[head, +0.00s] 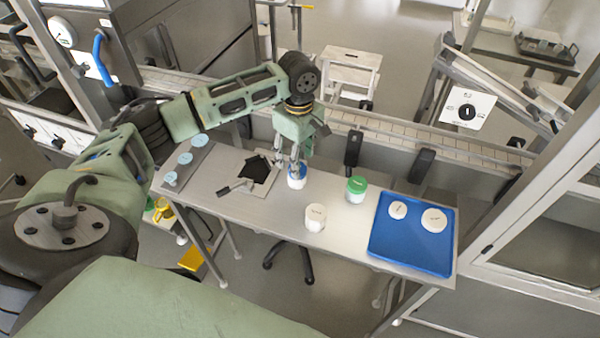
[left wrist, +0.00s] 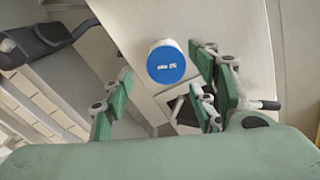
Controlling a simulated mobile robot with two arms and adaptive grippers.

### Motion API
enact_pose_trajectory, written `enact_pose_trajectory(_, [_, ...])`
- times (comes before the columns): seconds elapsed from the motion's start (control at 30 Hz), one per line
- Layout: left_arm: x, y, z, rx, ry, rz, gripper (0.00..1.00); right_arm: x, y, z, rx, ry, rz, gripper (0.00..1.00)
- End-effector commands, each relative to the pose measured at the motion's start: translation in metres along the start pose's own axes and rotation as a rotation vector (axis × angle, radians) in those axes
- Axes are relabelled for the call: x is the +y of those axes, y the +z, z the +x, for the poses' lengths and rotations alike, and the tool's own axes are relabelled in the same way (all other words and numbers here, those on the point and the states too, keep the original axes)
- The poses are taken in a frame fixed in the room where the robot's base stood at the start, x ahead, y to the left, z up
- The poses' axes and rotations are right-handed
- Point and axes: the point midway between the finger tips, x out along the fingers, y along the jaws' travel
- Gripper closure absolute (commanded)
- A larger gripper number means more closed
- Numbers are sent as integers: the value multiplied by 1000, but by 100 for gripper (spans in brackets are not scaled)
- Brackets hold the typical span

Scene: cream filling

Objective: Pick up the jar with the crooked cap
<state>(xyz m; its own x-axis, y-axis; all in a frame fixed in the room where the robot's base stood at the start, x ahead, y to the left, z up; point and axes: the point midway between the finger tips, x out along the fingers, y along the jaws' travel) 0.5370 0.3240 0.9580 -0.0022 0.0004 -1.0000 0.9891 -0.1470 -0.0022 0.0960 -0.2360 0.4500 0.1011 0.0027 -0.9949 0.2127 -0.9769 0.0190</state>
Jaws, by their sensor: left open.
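A white jar with a blue cap (head: 297,182) stands on the steel table (head: 240,200). My left gripper (head: 292,165) points down over it with its fingers apart. In the left wrist view the blue cap (left wrist: 167,65) lies between the spread fingers (left wrist: 165,82), and I see no grip on it. A jar with a green cap (head: 356,190) and a jar with a white cap (head: 316,217) stand to the right. I cannot tell which cap is crooked. My right gripper is not in view.
A blue tray (head: 412,255) at the table's right end holds two white-topped jars (head: 398,210). A grey strip with several light-blue discs (head: 185,158) is at the left. A dark square device with a handle (head: 256,168) lies left of the blue-capped jar. A conveyor (head: 400,135) runs behind.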

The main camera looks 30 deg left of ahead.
Motion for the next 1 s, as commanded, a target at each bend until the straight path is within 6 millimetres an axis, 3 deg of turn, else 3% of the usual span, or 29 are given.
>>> enact_pose_trajectory(0.1, [-2,0,12,0,-3,0,46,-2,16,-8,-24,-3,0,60])
enact_pose_trajectory(0.27, [-3,1,38,0,-2,0,46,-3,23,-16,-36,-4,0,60])
enact_pose_trajectory(0.4, [-2,1,52,1,-1,1,46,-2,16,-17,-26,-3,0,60])
enact_pose_trajectory(0.67, [-2,1,55,0,2,1,47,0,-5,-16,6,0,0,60])
enact_pose_trajectory(1.0, [-2,1,54,1,2,1,77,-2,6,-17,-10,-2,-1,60])
